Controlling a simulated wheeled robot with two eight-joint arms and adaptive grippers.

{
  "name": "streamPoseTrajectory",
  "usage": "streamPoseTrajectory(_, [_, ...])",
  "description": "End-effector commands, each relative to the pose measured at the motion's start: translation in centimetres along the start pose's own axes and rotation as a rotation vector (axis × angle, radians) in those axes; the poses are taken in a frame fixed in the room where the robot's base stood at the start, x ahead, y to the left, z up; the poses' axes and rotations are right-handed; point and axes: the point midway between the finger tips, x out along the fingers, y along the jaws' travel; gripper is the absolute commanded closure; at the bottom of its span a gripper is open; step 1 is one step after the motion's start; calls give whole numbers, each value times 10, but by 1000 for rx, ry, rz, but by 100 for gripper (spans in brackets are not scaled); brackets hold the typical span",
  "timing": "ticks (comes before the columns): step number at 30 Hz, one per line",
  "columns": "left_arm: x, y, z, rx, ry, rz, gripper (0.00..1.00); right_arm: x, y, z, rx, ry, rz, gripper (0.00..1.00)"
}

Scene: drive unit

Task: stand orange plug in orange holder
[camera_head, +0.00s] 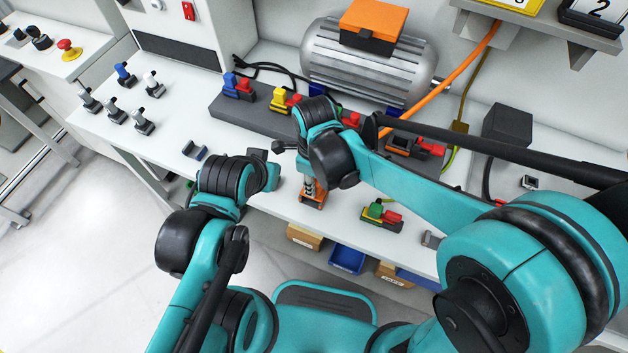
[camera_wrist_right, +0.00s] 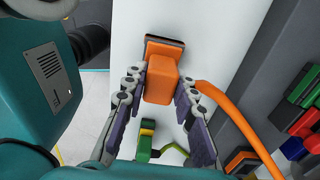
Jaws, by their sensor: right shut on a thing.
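My right gripper (camera_wrist_right: 163,92) is shut on the orange plug (camera_wrist_right: 162,80), with one finger on each side of it. The orange holder (camera_wrist_right: 160,46) shows just beyond the plug in the wrist view, and the two overlap there. In the head view, the orange holder (camera_head: 313,202) stands near the table's front edge, below my right gripper (camera_head: 309,184). I cannot tell whether the plug is seated in it or just above it. My left gripper (camera_head: 275,152) is left of the holder, apart from it, and its finger opening is unclear.
An orange cable (camera_wrist_right: 232,115) runs beside the right finger. A grey block with coloured plugs (camera_head: 262,112) and a motor (camera_head: 365,62) lie behind. Grey plugs (camera_head: 115,110) stand at left.

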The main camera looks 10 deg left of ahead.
Motion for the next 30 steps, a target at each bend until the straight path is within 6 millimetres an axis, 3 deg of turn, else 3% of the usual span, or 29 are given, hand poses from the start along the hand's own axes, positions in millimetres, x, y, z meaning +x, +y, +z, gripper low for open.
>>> streamPoseTrajectory(14, [1, 0, 1, 0, 0, 0, 100, 1, 0, 0, 0, 0, 0, 100])
streamPoseTrajectory(15, [1, 0, 1, 0, 0, 0, 100, 2, 0, 0, 0, 0, 0, 71])
streamPoseTrajectory(18, [1, 0, 1, 0, 0, 0, 100, 1, 0, 0, 0, 0, 0, 49])
streamPoseTrajectory(30, [1, 0, 1, 0, 0, 0, 100, -7, 0, 0, 0, 0, 0, 49])
